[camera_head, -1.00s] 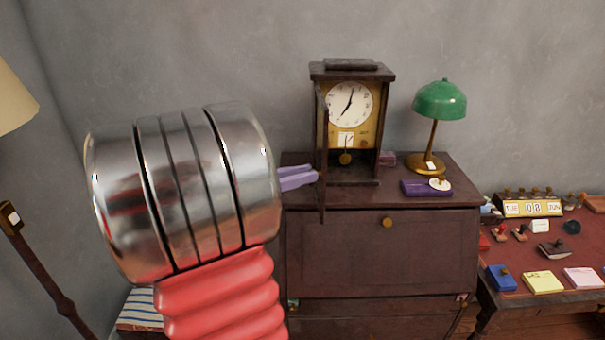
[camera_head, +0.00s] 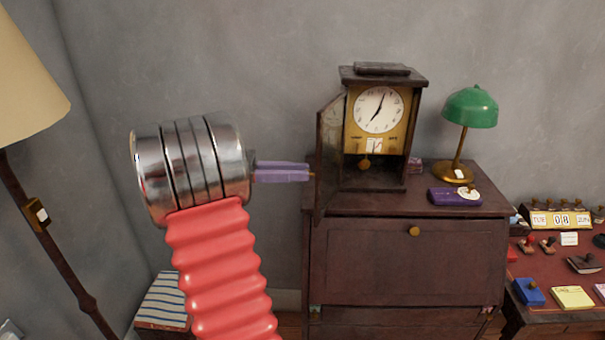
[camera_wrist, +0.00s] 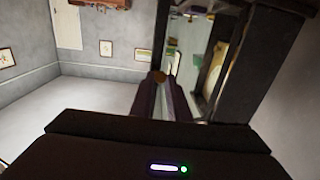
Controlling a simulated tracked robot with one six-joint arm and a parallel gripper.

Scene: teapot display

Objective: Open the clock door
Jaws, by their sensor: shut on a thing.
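The dark wooden clock (camera_head: 383,75) stands on top of the cabinet, with a white dial and a brass pendulum below it. Its glazed door (camera_head: 329,157) is hinged on the left and stands swung well open toward me. My gripper (camera_head: 309,174), with purple fingers, is at the outer edge of the door, left of the clock, and is shut on the small door knob. The exact contact is hard to see in the head view.
A green desk lamp (camera_head: 470,106) and a purple box (camera_head: 455,197) stand right of the clock on the cabinet (camera_head: 403,262). A floor lamp (camera_head: 30,85) stands at the left. A desk (camera_head: 548,290) with stamps and notes is at the right.

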